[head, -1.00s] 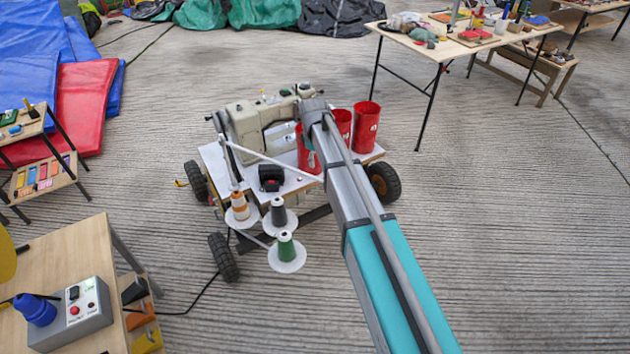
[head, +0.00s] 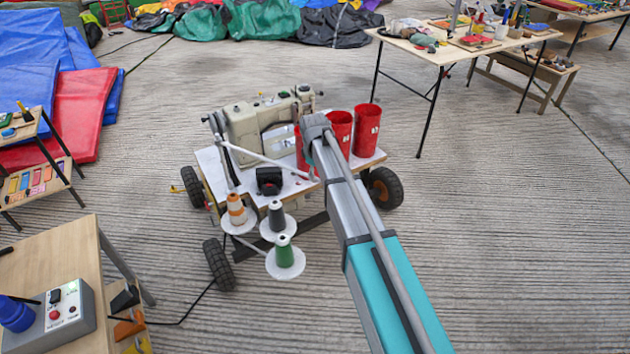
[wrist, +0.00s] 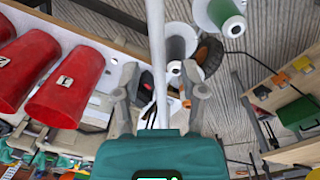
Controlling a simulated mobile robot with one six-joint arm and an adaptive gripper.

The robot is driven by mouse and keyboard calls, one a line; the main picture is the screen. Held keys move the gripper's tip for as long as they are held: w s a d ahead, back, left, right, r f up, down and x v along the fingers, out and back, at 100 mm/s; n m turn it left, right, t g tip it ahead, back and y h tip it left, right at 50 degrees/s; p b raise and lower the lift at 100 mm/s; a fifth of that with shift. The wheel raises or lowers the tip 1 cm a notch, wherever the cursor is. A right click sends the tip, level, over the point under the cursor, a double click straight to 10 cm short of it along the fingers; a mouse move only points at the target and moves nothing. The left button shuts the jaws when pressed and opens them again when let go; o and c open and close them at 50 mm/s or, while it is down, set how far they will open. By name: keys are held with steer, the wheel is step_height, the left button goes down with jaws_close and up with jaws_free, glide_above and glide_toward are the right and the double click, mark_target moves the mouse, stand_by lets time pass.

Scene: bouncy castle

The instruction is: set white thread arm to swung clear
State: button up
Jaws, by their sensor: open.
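The white thread arm (head: 265,159) is a thin pale bar reaching from a post at the left of the sewing cart (head: 210,165) across its top toward the right. In the wrist view the white bar (wrist: 157,60) runs lengthwise down the middle, between the two spread fingers of my gripper (wrist: 158,88). The gripper is open; I cannot tell whether a finger touches the bar. In the head view my own arm hides most of the gripper and the bar's far end. Thread cones, orange (head: 236,210), dark (head: 276,216) and green (head: 284,252), stand on white discs at the cart's front.
The beige sewing machine (head: 245,130) and red cups (head: 366,128) stand on the cart close to my arm. A black box (head: 269,181) sits near the bar. A wooden table with a control box (head: 65,315) is at the lower left.

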steer(key=shift+f+b, duration=0.45)
steer(key=shift+f, duration=0.2)
steer(key=shift+c, duration=0.2)
jaws_close()
steer(key=shift+a, duration=0.15)
